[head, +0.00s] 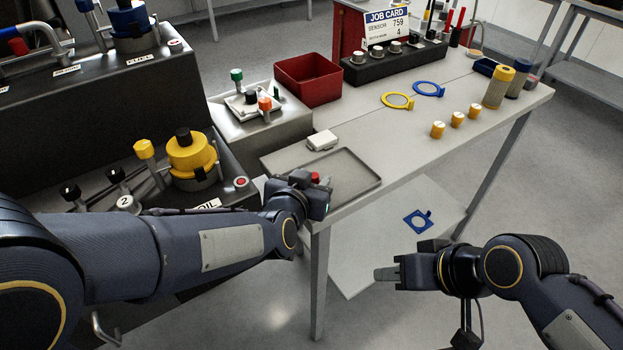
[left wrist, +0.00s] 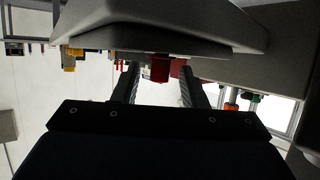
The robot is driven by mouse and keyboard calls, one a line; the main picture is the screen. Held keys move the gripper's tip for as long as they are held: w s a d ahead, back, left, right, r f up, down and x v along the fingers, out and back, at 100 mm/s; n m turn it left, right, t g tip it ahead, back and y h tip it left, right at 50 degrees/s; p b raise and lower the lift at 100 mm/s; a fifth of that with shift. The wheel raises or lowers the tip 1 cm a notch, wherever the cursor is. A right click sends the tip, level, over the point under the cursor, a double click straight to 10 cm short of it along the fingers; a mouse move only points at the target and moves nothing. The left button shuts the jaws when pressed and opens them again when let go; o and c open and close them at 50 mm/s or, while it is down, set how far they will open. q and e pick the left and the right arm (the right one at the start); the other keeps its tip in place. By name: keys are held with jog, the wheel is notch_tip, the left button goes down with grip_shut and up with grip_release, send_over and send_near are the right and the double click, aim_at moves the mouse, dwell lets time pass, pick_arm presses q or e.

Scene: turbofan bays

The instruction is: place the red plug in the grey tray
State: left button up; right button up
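The grey tray (head: 352,163) lies on the near left end of the light table. The red plug (head: 315,177) shows at the tray's left side, partly hidden by my left gripper (head: 318,192). In the left wrist view, which looks upside down, the red plug (left wrist: 160,69) sits between the two spread fingers (left wrist: 160,75) with a gap on each side. It appears to stand at the grey surface there; whether it touches the tray floor is hidden. My right gripper (head: 388,272) is low in front of the table, away from the tray, with nothing visible in it.
A white box (head: 322,140) sits just behind the tray. A red bin (head: 308,79) stands further back. Yellow and blue rings (head: 397,101) and several small yellow caps (head: 457,119) lie to the right. A dark bay with a yellow cap (head: 191,154) is at left.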

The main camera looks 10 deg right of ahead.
pick_arm(q)
jog(key=shift+r, duration=0.35)
jog(key=p+v, duration=0.3)
jog(key=v, duration=0.9)
jog(key=shift+f+p, duration=0.15)
jog(key=shift+p, duration=0.25)
